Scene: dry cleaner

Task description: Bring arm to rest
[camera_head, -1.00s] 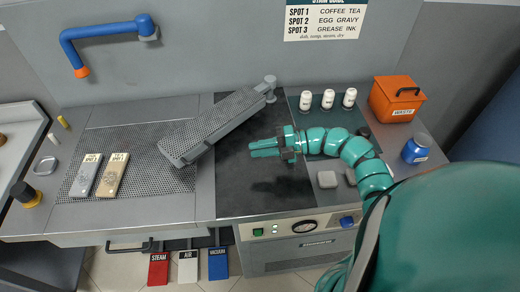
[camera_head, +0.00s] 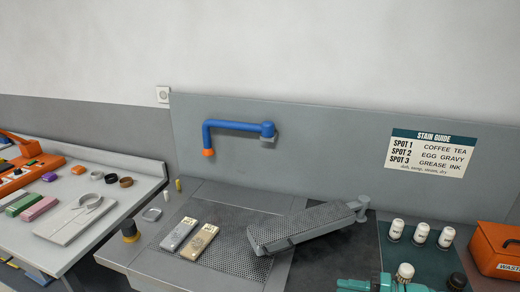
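My teal gripper (camera_head: 352,285) shows at the bottom edge, right of centre, pointing left over the dark part of the work table (camera_head: 330,262). The lower part of the gripper and most of my arm are cut off by the frame. I cannot tell whether the fingers are open or shut. No held object shows in the visible part. A white bottle (camera_head: 405,271) with a tan top shows right beside my wrist; I cannot tell whether they touch.
A grey perforated sleeve board (camera_head: 305,225) lies just beyond my gripper. Three white bottles (camera_head: 421,234) and an orange waste box (camera_head: 497,252) stand at right. Two bars (camera_head: 199,241) lie on the perforated plate. A blue pipe arm (camera_head: 235,126) hangs on the back wall. A cluttered table stands at left.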

